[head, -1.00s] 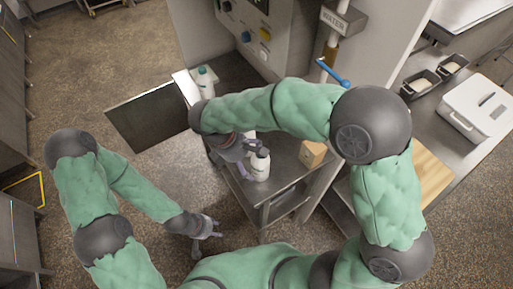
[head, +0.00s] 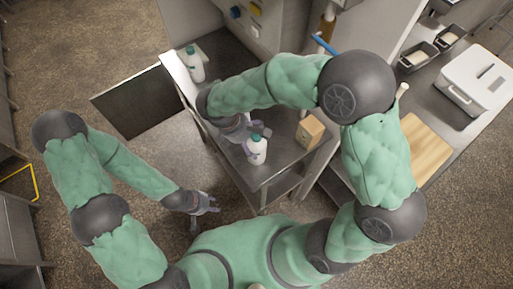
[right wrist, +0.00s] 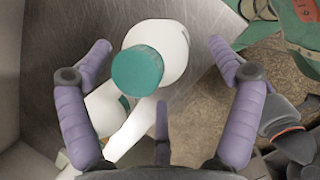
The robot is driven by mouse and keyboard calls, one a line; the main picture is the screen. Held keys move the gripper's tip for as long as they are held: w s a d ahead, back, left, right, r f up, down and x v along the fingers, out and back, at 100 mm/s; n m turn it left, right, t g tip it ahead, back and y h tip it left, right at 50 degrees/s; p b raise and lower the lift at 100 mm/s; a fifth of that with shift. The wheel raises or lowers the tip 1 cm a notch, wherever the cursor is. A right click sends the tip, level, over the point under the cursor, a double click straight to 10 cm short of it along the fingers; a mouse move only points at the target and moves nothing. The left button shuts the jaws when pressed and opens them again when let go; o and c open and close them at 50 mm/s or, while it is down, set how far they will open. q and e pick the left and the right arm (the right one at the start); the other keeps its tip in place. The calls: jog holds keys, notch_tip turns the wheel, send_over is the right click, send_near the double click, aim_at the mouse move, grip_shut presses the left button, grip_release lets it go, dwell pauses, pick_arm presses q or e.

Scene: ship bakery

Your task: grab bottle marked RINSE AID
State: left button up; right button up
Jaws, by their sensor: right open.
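A white bottle with a teal cap (head: 257,150) stands on a steel table by my right gripper (head: 240,129). In the right wrist view the bottle's white body (right wrist: 165,42) and teal cap (right wrist: 137,70) lie between the spread purple fingers of my right gripper (right wrist: 162,65). The gripper is open and not closed on it. A second teal-capped white bottle (head: 195,68) stands at the back left of the table. In the wrist view another white bottle (right wrist: 104,110) is partly hidden behind the cap. No label is readable. My left gripper (head: 206,203) is empty, fingers apart, low at the left.
A cardboard-coloured box (head: 309,131) stands on the steel table (head: 280,160), right of the near bottle. A control panel and blue-handled pipe rise behind. A counter at right holds a cutting board (head: 425,150), a white lidded container (head: 475,80) and black pans (head: 415,57).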

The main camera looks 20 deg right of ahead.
jog(key=x, duration=0.3)
jog(key=shift+d+f+b, duration=0.2)
jog(key=shift+f+b, duration=0.15)
jog(key=c, duration=1.7)
jog(key=shift+o, duration=0.2)
